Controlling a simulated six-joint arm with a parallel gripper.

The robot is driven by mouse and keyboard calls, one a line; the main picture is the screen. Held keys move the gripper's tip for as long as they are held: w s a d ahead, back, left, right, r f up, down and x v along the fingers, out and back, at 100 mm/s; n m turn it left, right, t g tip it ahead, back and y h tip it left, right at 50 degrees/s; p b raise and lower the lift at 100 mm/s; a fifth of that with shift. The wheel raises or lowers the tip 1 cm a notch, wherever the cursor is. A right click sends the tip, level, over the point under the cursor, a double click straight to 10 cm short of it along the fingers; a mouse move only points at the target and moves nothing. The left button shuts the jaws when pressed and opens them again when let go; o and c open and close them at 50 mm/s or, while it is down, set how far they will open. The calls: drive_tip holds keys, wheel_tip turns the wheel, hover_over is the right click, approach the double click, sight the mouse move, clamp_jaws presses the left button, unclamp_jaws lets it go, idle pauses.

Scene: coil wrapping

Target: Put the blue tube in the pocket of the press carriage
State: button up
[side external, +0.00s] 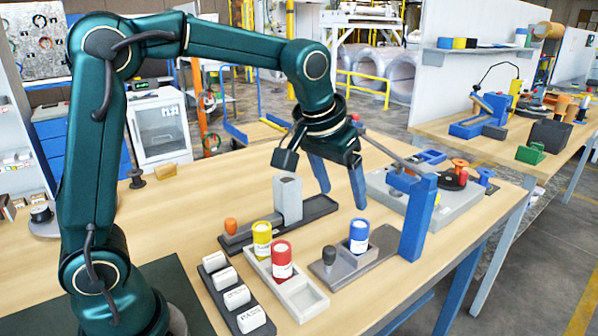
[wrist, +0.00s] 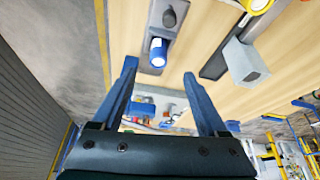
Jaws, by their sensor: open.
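The blue tube (side external: 359,236), with a white label band, stands upright on a grey plate with a dark knob (side external: 329,258). This plate looks like the press carriage (side external: 345,273). The tube's lower end is hidden, seemingly set in the pocket. My gripper (side external: 343,198) is open and empty, its blue fingers pointing down above and behind the tube, apart from it. In the wrist view the tube (wrist: 158,52) shows beyond the fingertips, between their lines, on the grey carriage (wrist: 150,68).
A pale tray (side external: 308,304) holds a yellow tube (side external: 262,242) and a red tube (side external: 282,260); its front pocket is empty. A blue post (side external: 415,220) rises right of the carriage. A grey block (side external: 288,200) stands on a dark base behind. White labelled blocks (side external: 237,297) are front left.

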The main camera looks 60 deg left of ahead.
drive_tip(key=s+f+m+t, duration=0.1)
drive_tip(key=s+m, duration=0.1)
drive_tip(key=s, duration=1.6)
drive_tip(key=shift+s+d+f+h, duration=0.2)
drive_tip(key=shift+d+h, duration=0.1)
drive_tip(key=shift+h, duration=0.1)
